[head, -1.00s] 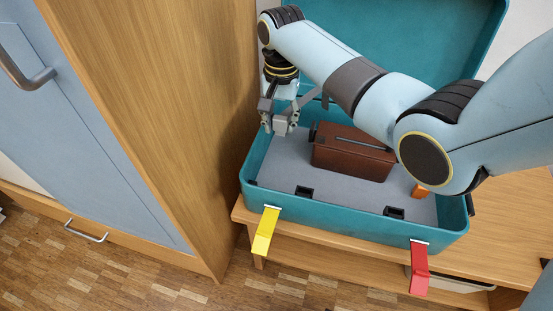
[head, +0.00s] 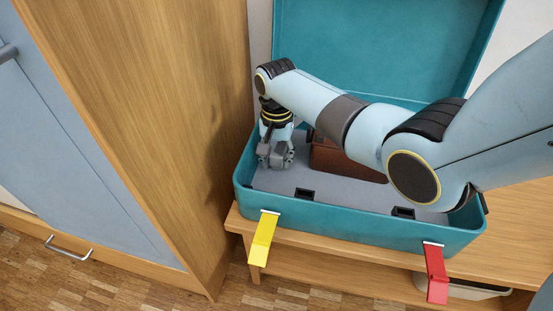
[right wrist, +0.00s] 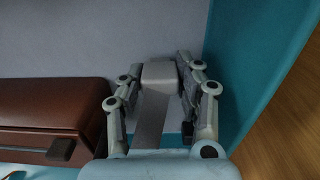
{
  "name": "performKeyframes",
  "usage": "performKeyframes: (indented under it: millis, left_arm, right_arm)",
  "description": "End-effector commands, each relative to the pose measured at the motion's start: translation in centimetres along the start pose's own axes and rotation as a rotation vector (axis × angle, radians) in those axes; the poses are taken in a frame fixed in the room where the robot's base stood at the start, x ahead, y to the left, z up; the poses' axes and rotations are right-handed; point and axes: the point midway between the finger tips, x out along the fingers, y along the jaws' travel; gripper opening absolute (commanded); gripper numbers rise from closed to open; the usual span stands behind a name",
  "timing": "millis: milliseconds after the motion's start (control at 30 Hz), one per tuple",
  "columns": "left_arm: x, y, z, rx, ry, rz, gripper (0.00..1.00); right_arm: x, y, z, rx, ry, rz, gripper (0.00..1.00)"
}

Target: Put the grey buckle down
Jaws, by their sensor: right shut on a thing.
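The grey buckle (right wrist: 160,74) is a small pale grey block between the fingertips of my right gripper (right wrist: 160,88) in the right wrist view, with a grey strap (right wrist: 150,118) running back from it. My right gripper (head: 275,160) is shut on the buckle, low inside the left end of the open teal suitcase (head: 330,220). The buckle is close to the grey lining; I cannot tell whether it touches. In the head view the fingers largely hide it. My left gripper is not in view.
A brown box-shaped case (head: 340,160) lies in the suitcase right of the gripper, partly hidden by my arm; it also shows in the right wrist view (right wrist: 50,115). A yellow latch (head: 262,238) and a red latch (head: 436,272) hang at the front. A wooden cabinet (head: 160,130) stands left.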

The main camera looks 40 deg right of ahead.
Motion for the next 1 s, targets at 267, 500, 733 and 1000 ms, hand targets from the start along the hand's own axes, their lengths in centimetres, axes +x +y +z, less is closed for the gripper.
performKeyframes:
  millis: [267,500,733,1000]
  left_arm:
    - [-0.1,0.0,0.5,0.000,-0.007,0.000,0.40]
    - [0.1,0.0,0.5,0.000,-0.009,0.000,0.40]
    - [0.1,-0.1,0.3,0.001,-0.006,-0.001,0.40]
    - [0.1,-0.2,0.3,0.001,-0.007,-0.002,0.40]
  right_arm:
    - [0.0,-0.1,-0.1,0.000,0.001,-0.001,0.00]
    - [0.8,-0.1,-0.1,0.000,0.001,-0.001,0.00]
    - [0.9,-0.1,-0.1,0.000,0.002,-0.002,0.40]
    - [0.9,-0.1,-0.1,0.000,0.002,-0.001,0.57]
